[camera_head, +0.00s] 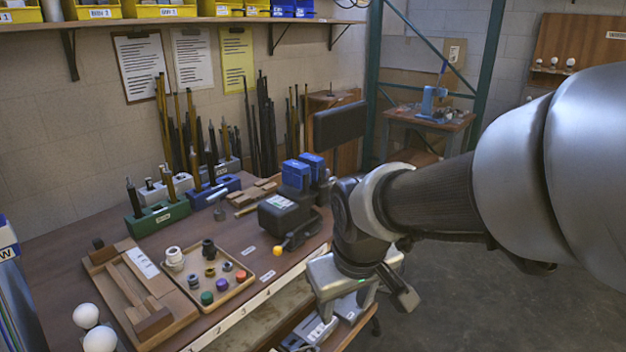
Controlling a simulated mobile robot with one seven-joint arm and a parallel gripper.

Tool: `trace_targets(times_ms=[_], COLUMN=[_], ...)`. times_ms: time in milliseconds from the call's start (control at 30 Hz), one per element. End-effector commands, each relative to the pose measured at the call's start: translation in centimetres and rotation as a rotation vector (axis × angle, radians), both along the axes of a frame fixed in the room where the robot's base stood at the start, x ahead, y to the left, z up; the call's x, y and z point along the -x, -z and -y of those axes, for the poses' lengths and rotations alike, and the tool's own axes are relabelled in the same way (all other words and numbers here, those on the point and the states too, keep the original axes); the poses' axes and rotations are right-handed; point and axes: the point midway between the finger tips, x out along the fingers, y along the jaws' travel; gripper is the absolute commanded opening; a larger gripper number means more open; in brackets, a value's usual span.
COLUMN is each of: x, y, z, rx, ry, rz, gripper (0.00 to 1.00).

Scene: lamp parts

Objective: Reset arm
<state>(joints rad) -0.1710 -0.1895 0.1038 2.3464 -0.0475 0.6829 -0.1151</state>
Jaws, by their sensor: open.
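My arm reaches in from the right edge, and its wrist hangs just off the front edge of the workbench (230,232). My gripper (396,290) is at the arm's end, low and right of the bench. The jaws are open, with nothing seen between them; the fingertips are small and partly hidden. A wooden tray (247,283) holds lamp parts: a white socket (174,258), dark fittings and coloured caps. Left of it lies a wooden jig (118,289) with blocks on it. White bulbs (99,339) sit at the lower left corner.
A black machine with a yellow knob (284,216) stands at the bench's right end. Green (156,218) and blue (213,191) racks hold upright rods behind. A shelf with yellow bins (92,10) hangs above. Open floor (470,300) lies right.

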Motion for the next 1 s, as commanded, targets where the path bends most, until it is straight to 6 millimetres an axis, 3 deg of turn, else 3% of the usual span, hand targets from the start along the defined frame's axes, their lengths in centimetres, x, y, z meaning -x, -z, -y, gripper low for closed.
trace_targets(times_ms=[33,200,567,600,767,1000], x=[1.0,4.1,9.6,9.4,9.3,9.3], y=[-1.9,-5.3,-8.8,-10.6,-13.9,-20.4], z=[1.7,5.3,8.9,8.8,8.8,8.7], rx=[-0.014,-0.055,-0.137,-0.134,-0.132,-0.132], ry=[0.062,0.211,0.410,0.404,0.401,0.399], rz=[0.036,0.097,0.186,0.180,0.178,0.178], gripper=[0.46,0.46,0.46,0.46,0.46,0.46])
